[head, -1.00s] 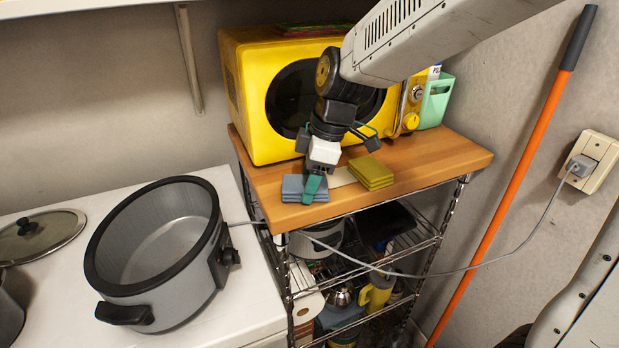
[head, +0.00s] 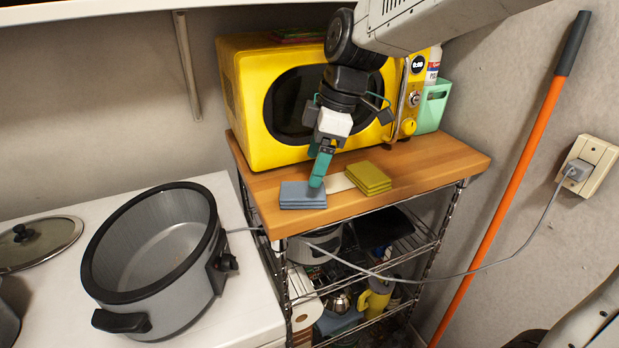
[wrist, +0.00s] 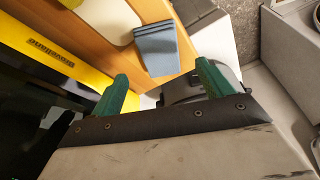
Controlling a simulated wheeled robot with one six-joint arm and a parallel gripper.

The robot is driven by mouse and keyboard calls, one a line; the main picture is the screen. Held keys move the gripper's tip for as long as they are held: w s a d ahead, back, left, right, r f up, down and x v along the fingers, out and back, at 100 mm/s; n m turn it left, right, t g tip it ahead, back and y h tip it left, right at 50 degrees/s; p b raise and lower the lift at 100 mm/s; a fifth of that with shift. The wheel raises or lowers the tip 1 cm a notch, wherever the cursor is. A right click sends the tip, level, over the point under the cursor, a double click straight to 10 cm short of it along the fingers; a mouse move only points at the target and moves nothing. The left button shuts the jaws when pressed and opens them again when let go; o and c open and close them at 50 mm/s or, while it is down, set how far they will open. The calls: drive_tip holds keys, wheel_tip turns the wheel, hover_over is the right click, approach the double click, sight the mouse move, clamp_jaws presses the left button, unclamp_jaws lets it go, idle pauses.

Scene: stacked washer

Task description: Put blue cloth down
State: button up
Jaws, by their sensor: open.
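The blue cloth (head: 302,196) lies folded on the left front part of the wooden top (head: 425,168). It also shows in the wrist view (wrist: 157,50), beyond the fingertips and apart from them. My gripper (head: 319,184) is open, with its green fingers just above and behind the right part of the cloth in the head view. In the wrist view both green fingers of my gripper (wrist: 163,82) are spread with nothing between them.
A folded yellow-green cloth (head: 368,178) and a pale flat piece (head: 338,181) lie to the right. The yellow microwave (head: 245,105) stands close behind. A large grey pot (head: 160,265) stands at left. A cable (head: 440,273) crosses in front of the rack.

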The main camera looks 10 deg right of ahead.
drive_tip(key=v, duration=0.5)
drive_tip(key=s+d+f+m+h, duration=0.1)
drive_tip(key=s+d+m, duration=0.3)
drive_tip(key=s, duration=0.3)
drive_tip(key=s+d+f+m+h, duration=0.1)
drive_tip(key=s+d+f+m, duration=0.1)
drive_tip(key=s+d+m, duration=0.2)
drive_tip(key=s+d+f+m+h, duration=0.1)
drive_tip(key=s+d+f+m, duration=0.1)
drive_tip(key=s+d+m, duration=0.2)
drive_tip(key=s+m, duration=0.3)
drive_tip(key=s, duration=0.4)
drive_tip(key=shift+s+d+m+t, duration=0.2)
drive_tip(key=shift+m+t, duration=0.1)
drive_tip(key=shift+m, duration=0.1)
drive_tip(key=shift+f, duration=0.15)
